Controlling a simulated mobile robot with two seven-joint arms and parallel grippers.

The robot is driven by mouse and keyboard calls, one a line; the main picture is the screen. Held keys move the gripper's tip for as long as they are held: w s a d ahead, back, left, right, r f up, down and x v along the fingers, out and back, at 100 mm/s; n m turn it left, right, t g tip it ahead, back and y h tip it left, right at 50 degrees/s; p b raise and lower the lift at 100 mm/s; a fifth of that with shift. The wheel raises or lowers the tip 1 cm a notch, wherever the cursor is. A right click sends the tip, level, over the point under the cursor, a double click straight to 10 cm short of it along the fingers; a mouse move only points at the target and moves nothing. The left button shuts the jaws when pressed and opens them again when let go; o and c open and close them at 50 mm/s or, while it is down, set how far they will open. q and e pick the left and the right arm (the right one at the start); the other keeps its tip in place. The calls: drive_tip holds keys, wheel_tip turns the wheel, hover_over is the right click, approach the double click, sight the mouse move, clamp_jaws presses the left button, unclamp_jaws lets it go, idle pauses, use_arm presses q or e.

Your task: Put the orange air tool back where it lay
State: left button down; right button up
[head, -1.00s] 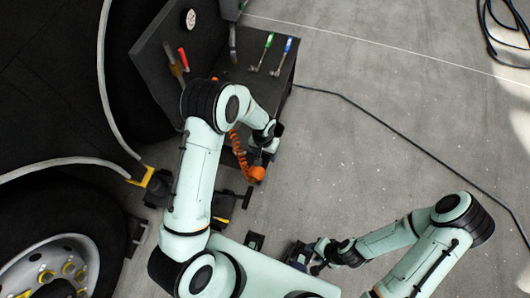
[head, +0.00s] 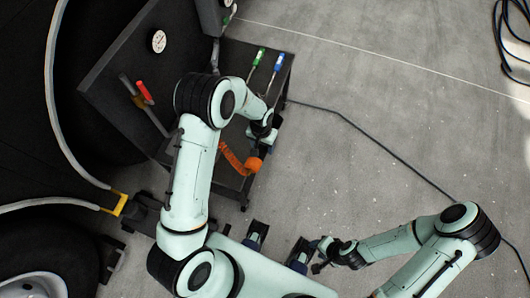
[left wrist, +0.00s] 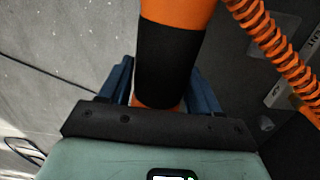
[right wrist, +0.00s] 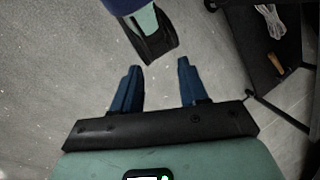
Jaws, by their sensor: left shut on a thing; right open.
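The orange air tool (head: 254,163) shows in the head view just below my left gripper (head: 263,139), by the right edge of the dark cart (head: 284,88). In the left wrist view the tool (left wrist: 178,12) stands between the blue fingers, which are shut on its black-banded part (left wrist: 168,62). An orange coiled hose (left wrist: 274,45) runs beside it; in the head view the hose is left of the tool. I cannot tell whether the tool touches the cart. My right gripper (right wrist: 158,85) is open and empty above the floor.
A green-handled tool (head: 258,58), a blue-handled tool (head: 280,62) and a red-handled tool (head: 145,92) are on the cart. A gauge (head: 159,41) faces up on its panel.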

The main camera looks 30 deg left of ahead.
use_arm(q)
drive_tip(key=n+b, duration=0.1)
drive_tip(key=b, duration=1.4)
hover_over(242, 151)
wheel_tip(242, 151, down, 6)
use_arm(e)
drive_tip(key=w+d+f+t+h, duration=0.15)
drive_tip(key=w+f, duration=0.25)
drive_tip(key=f, duration=0.4)
drive_tip(key=w+d+f+t, duration=0.2)
drive_tip(key=w+f, duration=0.3)
drive_tip(key=f, duration=0.3)
use_arm(q)
drive_tip(key=shift+w+a+f+b, duration=0.15)
drive_tip(key=shift+f+b, duration=0.95)
drive_tip(key=shift+f, duration=0.45)
drive_tip(key=shift+f+b, duration=1)
drive_tip(key=shift+f, duration=0.35)
use_arm(e)
drive_tip(key=s+d+f+m+g, duration=0.1)
drive_tip(key=s+d+f+g, duration=0.1)
drive_tip(key=s+f, duration=0.4)
drive_tip(key=shift+s+f+g, duration=0.15)
drive_tip(key=shift+f+g, duration=0.15)
drive_tip(key=shift+g, duration=0.05)
